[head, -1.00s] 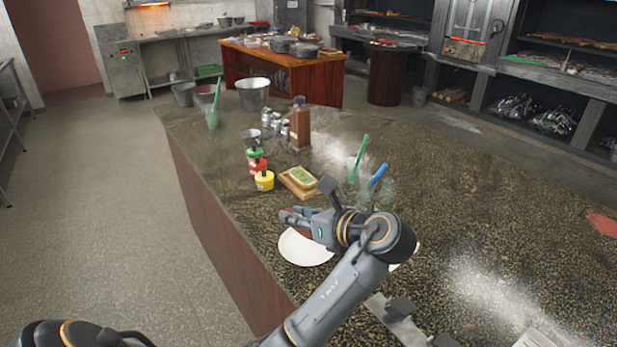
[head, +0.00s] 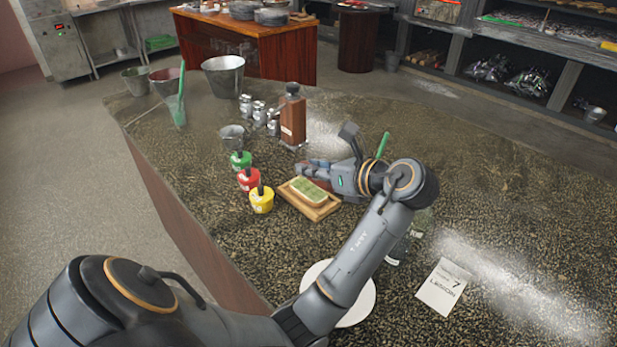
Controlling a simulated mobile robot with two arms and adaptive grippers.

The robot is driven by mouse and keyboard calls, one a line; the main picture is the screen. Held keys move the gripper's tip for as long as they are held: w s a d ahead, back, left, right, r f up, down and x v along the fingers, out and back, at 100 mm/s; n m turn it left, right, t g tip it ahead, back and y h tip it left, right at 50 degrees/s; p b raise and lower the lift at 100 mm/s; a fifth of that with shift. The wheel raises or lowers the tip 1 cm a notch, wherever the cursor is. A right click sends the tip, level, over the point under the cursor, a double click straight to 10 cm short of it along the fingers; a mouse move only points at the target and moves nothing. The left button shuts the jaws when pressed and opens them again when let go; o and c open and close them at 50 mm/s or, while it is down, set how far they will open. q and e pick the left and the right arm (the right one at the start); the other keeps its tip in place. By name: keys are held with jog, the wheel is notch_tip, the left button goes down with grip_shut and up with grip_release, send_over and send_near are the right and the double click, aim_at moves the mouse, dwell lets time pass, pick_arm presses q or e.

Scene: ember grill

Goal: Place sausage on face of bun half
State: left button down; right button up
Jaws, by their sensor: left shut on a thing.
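My left gripper (head: 310,170) is shut just behind a small wooden board, its fingers pointing left. On the board (head: 325,211) lies a pale bread piece with a green top (head: 309,191), which I take to be the bun half. The gripper appears above or just behind it; the exact height gap cannot be told. My right gripper is not in view.
A white plate (head: 362,309) lies partly hidden under my left arm. Green, red and yellow (head: 261,200) sauce pots stand left of the board. A paper card (head: 442,287) lies on the right of the counter.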

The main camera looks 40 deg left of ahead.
pick_arm(q)
jog(key=w+a+f, duration=0.3)
jog(key=w+a, duration=0.1)
jog(key=a, duration=0.1)
send_over(305, 186)
jog(key=f, duration=0.5)
jog(key=shift+s+d, duration=0.25)
jog(key=shift+d, duration=0.15)
jog(key=shift+w+a+f, duration=0.1)
jog(key=shift+f, duration=0.1)
jog(key=f, duration=0.2)
jog(key=f+p, duration=0.1)
jog(key=shift+w+a, duration=0.15)
jog(key=shift+a, duration=0.1)
jog(key=shift+f, duration=0.4)
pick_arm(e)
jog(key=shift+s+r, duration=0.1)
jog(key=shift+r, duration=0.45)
